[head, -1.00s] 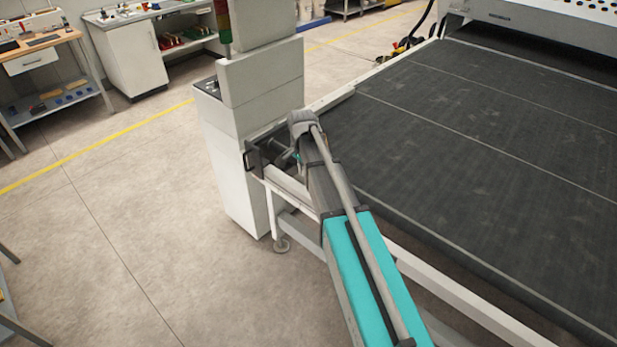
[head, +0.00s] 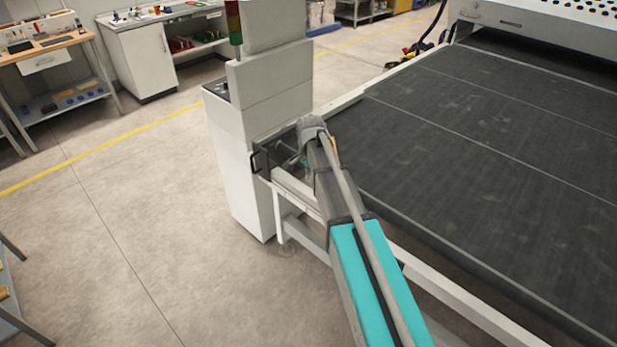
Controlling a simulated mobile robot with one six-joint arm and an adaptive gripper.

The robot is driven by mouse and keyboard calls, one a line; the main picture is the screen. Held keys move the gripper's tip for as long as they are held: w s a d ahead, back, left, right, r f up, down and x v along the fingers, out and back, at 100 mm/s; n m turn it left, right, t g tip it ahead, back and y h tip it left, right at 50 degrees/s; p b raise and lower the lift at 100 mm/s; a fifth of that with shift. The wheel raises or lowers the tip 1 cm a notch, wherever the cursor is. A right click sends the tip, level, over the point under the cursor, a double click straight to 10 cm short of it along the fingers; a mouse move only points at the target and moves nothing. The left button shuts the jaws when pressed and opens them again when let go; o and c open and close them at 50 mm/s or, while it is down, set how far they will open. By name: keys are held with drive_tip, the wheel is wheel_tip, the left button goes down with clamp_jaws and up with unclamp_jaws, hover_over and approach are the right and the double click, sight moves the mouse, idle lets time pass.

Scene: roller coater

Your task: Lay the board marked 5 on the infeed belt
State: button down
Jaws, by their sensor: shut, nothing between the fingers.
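The infeed belt (head: 480,150) is a wide, dark grey, scuffed surface filling the right of the head view. A few thin pale lines cross it. No board shows on its visible part, and I see no board marked 5 in this view. My teal and grey arm reaches up from the bottom to the belt's near left corner, beside a grey control cabinet. My wrist is at that corner.
The control cabinet (head: 262,120) with a signal light stands close to my wrist. The belt's pale frame rail (head: 440,290) runs under my arm. A workbench (head: 45,52) and a white cabinet (head: 140,60) stand at the back left. The floor at left is open.

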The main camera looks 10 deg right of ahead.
drive_tip(key=shift+w+d+f+b, duration=0.4)
drive_tip(key=shift+d+f+b, duration=0.15)
drive_tip(key=shift+f+b, duration=0.75)
drive_tip(key=shift+w+d+f+b, duration=0.4)
drive_tip(key=shift+d+f+b, duration=0.1)
drive_tip(key=shift+f+b, duration=0.8)
drive_tip(key=shift+w+d+f+b, duration=0.4)
drive_tip(key=shift+d+f+b, duration=0.15)
drive_tip(key=shift+f+b, duration=0.75)
drive_tip(key=shift+f, duration=0.1)
drive_tip(key=shift+w+d, duration=0.6)
drive_tip(key=shift+d, duration=0.2)
drive_tip(key=shift+w+d, duration=0.55)
drive_tip(key=shift+d, duration=0.2)
drive_tip(key=shift+s+a, duration=0.1)
